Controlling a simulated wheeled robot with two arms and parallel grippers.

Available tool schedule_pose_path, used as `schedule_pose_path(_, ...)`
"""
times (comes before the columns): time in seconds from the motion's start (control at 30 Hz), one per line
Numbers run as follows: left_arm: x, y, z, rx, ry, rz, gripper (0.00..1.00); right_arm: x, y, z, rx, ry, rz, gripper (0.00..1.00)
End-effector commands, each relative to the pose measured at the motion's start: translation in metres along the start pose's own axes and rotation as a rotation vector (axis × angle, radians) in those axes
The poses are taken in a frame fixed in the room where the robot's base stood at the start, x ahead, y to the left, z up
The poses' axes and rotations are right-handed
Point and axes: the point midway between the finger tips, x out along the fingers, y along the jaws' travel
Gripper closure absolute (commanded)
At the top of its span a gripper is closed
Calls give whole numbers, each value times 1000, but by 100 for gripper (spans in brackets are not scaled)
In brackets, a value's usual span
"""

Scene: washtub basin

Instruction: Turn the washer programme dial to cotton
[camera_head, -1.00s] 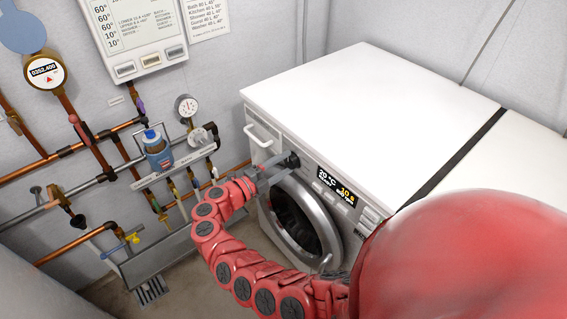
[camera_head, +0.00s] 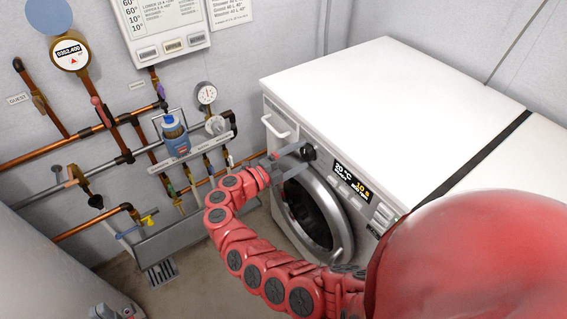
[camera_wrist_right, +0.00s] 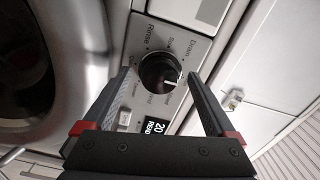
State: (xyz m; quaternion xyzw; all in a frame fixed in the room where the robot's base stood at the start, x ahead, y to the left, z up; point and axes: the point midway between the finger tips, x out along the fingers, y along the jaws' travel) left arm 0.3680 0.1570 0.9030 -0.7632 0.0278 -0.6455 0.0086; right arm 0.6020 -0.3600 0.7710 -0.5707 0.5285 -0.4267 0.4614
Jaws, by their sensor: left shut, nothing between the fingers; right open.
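The white washer (camera_head: 390,110) has a dark programme dial (camera_head: 308,152) at the left of its front panel. In the right wrist view the round black dial (camera_wrist_right: 158,68) has a white pointer mark toward the lower right, with labels around it; "Rinse" and "Drain" are readable, but I cannot make out "cotton". My right gripper (camera_head: 288,161) is at the dial. Its open fingers (camera_wrist_right: 158,76) are on either side of the dial, apart from its sides as far as I can tell. My left gripper (camera_head: 112,311) shows partly at the bottom left edge, shut and empty, far from the washer.
The washer's round door (camera_head: 318,212) is below the dial. A lit display (camera_head: 352,180) is right of it. A white drawer handle (camera_head: 278,127) is to its left. Copper pipes, valves and a blue-capped bottle (camera_head: 174,135) line the left wall. Floor shows between wall and washer.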

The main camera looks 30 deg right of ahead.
Motion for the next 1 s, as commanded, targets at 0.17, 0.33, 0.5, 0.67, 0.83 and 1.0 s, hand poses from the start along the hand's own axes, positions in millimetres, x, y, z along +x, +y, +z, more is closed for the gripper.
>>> schedule_pose_path(0.17, -5, 0, 1, 0, 0, 0, 100, -29, 2, 2, -3, -7, -1, 9)
schedule_pose_path(0.33, -14, 1, 2, 0, 0, 0, 100, -71, 2, 3, 2, -8, -3, 9)
schedule_pose_path(0.5, -25, 1, 4, 0, 0, 0, 100, -111, 2, 2, 1, -7, -3, 9)
schedule_pose_path(0.67, -32, 2, 6, 0, 0, 0, 100, -129, 3, 2, 0, -4, -4, 9)
schedule_pose_path(0.83, -43, 2, 7, 0, 0, 0, 100, -146, 3, 2, 3, -5, -3, 9)
schedule_pose_path(1.0, -58, 3, 10, 0, 0, 0, 100, -155, 7, 1, -6, 4, -7, 9)
